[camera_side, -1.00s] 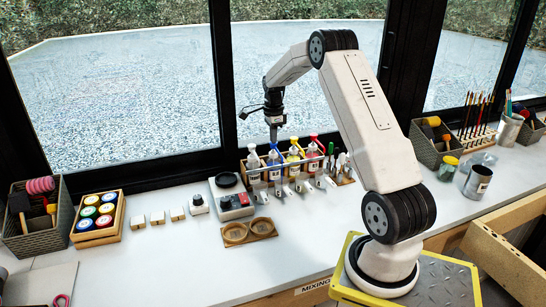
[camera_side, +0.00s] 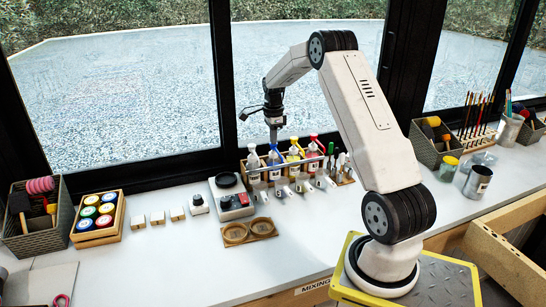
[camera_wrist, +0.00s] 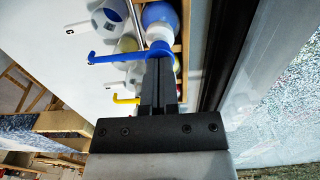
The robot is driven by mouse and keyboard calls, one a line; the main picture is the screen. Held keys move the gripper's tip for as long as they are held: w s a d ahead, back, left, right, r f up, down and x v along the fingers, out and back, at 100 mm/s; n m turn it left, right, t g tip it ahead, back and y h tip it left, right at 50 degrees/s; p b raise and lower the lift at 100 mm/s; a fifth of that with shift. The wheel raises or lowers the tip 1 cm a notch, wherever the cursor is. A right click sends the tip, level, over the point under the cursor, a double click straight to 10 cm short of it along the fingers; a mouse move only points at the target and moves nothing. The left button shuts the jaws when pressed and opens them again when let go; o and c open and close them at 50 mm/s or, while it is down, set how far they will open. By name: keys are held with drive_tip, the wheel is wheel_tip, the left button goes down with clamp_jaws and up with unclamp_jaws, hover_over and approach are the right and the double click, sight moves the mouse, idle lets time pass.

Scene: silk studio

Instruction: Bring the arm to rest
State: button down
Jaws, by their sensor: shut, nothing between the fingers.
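My gripper (camera_side: 273,137) points down above the rack of dye bottles, on the window side of the bench. It is shut and empty. In the wrist view my gripper's fingers (camera_wrist: 159,80) are together, and they overlap the blue-topped bottle (camera_wrist: 160,22) and its blue lever in the picture. I cannot tell the exact height of the fingertips above the bottles.
Bottles with white, blue, yellow and red tops stand in the wooden rack (camera_side: 257,187). A scale (camera_side: 235,203), a tray of colour jars (camera_side: 98,218) and a basket (camera_side: 37,217) stand left. A metal can (camera_side: 477,182) stands right. The window frame is close behind my gripper.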

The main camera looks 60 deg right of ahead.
drive_tip(key=shift+r, duration=0.7)
drive_tip(key=shift+f, duration=1.05)
idle(0.9)
drive_tip(key=shift+r, duration=1.15)
idle(0.4)
drive_tip(key=shift+r, duration=1.45)
